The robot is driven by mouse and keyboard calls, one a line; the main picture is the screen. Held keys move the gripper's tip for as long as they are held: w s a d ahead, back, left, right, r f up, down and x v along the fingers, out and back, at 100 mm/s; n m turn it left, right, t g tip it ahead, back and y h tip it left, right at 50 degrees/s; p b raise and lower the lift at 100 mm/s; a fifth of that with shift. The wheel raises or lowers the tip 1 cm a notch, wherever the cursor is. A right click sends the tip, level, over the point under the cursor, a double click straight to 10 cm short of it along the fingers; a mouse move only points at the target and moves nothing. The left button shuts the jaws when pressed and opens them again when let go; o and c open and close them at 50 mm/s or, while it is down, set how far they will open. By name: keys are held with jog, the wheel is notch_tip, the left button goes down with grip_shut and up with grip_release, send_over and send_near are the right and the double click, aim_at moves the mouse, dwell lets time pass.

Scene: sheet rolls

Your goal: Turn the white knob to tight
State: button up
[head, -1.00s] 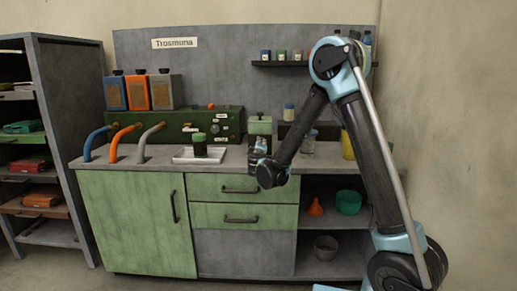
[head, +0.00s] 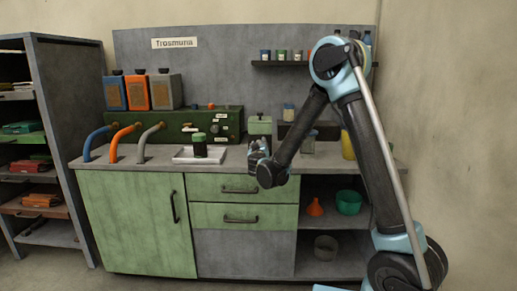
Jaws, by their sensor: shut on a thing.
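My gripper (head: 257,150) is at the counter, right in front of a small green box with a black top knob (head: 260,126). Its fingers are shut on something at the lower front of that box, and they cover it. The white knob does not show clearly; it seems to be hidden behind the fingers. Its setting cannot be read.
A green panel (head: 175,126) with dials and labels stands left of my gripper, with blue, orange and grey hoses. A white tray (head: 182,159) holds a green-topped dark jar (head: 199,146). Jars stand right of my arm. A shelf (head: 285,64) hangs above.

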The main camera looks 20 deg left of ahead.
jog(key=shift+a+m, duration=0.15)
jog(key=shift+m, duration=0.15)
jog(key=o, duration=1.1)
jog(key=shift+c, duration=0.2)
jog(key=v, duration=1.2)
jog(key=shift+w, duration=0.1)
